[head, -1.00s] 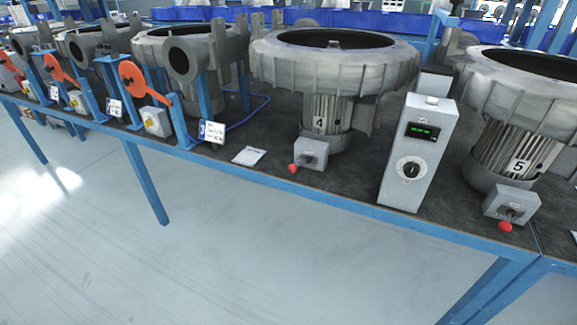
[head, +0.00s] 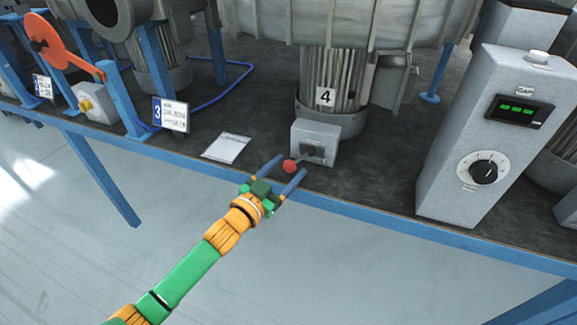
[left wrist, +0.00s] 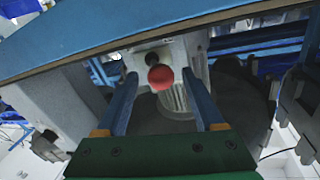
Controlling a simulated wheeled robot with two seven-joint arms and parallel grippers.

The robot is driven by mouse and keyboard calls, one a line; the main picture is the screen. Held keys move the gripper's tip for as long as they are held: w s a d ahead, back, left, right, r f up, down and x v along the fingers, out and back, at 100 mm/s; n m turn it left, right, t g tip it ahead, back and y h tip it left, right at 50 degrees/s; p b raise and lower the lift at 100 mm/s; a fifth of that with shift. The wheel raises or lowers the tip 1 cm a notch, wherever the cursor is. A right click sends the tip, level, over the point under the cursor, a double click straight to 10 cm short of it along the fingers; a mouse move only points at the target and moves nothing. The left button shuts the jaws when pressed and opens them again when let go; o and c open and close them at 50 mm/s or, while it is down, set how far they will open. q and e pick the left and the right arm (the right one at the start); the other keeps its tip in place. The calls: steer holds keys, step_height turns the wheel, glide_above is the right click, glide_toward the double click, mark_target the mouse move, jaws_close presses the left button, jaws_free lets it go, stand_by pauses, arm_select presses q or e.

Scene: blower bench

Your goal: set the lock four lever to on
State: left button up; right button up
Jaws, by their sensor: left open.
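The lock four lever is a short handle with a red knob (head: 290,166) on a grey switch box (head: 316,142). The box stands at the bench's front edge below the blower marked 4 (head: 334,92). The lever points left and slightly down in the head view. My left gripper (head: 287,172) is open, its two blue fingers on either side of the red knob. In the left wrist view the red knob (left wrist: 160,77) shows between the open fingers (left wrist: 165,105); I cannot tell if they touch it. My right gripper is in neither view.
A grey control box (head: 500,125) with a dial and green display stands to the right. A white paper (head: 226,147) and the number 3 sign (head: 171,114) are to the left. The bench's blue front rail (head: 365,214) runs just under the gripper.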

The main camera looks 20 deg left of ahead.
arm_select(q)
steer(key=shift+x, duration=0.8)
steer(key=shift+f, duration=0.1)
jaws_close()
stand_by(0.7)
